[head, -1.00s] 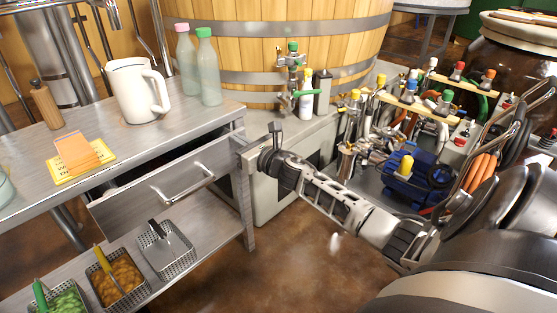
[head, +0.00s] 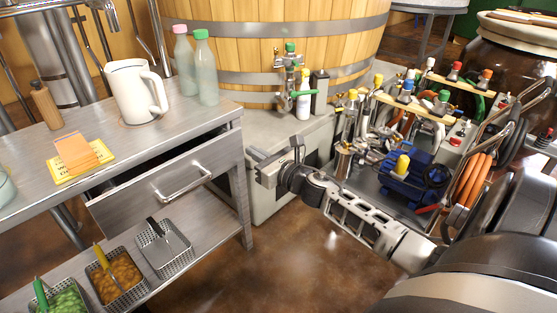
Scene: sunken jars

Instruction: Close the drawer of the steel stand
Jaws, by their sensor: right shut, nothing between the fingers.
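The steel stand (head: 45,148) fills the left of the head view. Its drawer (head: 130,208) is pulled out, with a dark gap between its front and the tabletop edge. The gap is wider at the left end in the picture. A bar handle (head: 184,186) sits on the drawer front. My right gripper (head: 272,172) is to the right of the stand, in the open air beside its right leg, shut and empty. It is apart from the drawer and the handle. My left gripper is not in view.
On the stand top are a white jug (head: 133,92), two bottles (head: 207,72), a brown bottle (head: 44,104) and cards on a yellow pad (head: 65,172). Wire baskets (head: 165,250) sit on the lower shelf. A wooden barrel (head: 250,40) stands behind. Floor is clear in front.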

